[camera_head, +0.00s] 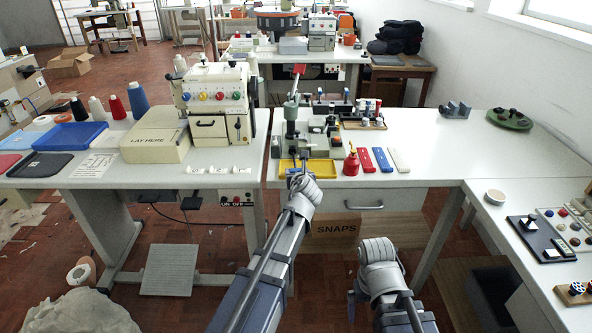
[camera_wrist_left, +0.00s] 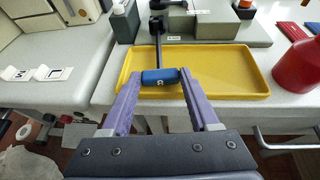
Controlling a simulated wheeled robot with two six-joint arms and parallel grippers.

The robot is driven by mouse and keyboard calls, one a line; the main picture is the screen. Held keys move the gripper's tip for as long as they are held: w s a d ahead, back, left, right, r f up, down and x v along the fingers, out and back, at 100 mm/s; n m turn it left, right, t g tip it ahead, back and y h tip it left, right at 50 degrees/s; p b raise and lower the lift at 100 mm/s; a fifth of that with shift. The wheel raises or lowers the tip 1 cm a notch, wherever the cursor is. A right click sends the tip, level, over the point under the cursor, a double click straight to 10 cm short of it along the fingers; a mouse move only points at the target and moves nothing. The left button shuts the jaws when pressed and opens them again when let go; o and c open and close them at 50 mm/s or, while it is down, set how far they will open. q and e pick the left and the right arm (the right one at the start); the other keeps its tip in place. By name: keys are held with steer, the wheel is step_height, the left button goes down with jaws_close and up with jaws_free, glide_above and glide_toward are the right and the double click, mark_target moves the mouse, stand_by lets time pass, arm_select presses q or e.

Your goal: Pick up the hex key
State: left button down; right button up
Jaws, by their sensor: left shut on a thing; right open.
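My left gripper (camera_wrist_left: 158,84) is shut on the blue sleeve, over the front part of the yellow tray (camera_wrist_left: 228,84).
A green press (camera_head: 291,115) stands behind the tray. A buttonhole machine (camera_head: 217,100) stands on the left table. The right tabletop (camera_head: 450,145) is largely clear.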

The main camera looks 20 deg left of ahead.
arm_select(q)
steer(key=shift+r, duration=0.1)
step_height(320, 180, up, 10)
steer(key=p, duration=1)
step_height(320, 180, up, 5)
steer(key=p, duration=0.5)
